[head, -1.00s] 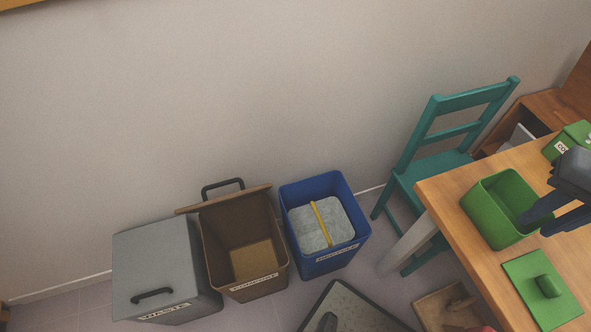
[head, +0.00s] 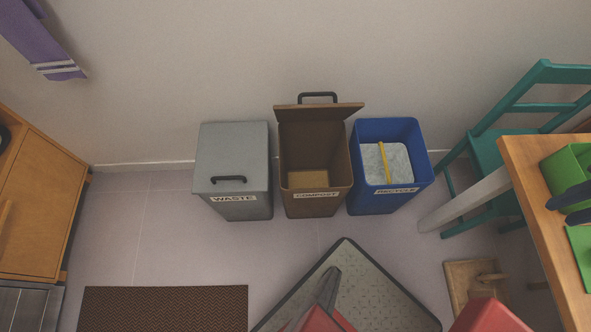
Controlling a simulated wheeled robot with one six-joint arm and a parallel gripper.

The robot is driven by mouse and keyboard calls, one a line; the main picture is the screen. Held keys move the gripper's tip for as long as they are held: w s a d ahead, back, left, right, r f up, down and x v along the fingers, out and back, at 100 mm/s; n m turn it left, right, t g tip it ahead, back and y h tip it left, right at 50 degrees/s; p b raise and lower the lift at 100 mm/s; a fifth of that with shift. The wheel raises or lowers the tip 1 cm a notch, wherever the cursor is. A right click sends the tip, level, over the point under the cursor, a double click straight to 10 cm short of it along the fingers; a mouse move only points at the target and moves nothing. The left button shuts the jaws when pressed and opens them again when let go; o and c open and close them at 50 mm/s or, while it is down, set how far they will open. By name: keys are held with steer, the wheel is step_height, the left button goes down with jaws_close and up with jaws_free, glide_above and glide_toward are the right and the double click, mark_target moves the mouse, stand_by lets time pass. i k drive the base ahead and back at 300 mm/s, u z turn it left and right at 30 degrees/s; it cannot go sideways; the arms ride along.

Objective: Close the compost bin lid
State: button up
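The brown compost bin (head: 315,203), labelled COMPOST, stands on the floor by the wall between two other bins. Its lid (head: 320,112) is open, raised at the back edge and tilted up toward the wall, with a black handle (head: 318,95) at its top. The bin's inside shows, with a tan bottom. My gripper (head: 556,211) is at the far right over the table, well away from the bin. Its two dark fingers are apart with a gap between them; the rest is cut off by the picture edge.
The grey waste bin (head: 233,160) is shut on the left; the open blue recycle bin (head: 402,198) is on the right. A teal chair (head: 490,150), a table (head: 530,170) with a green container (head: 568,165), and a wooden item (head: 462,280) stand right. A brown mat (head: 165,308) lies front left.

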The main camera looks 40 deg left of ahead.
mark_target(334, 112)
steer(key=u, duration=0.1)
steer(key=i, duration=0.35)
steer(key=u, duration=2)
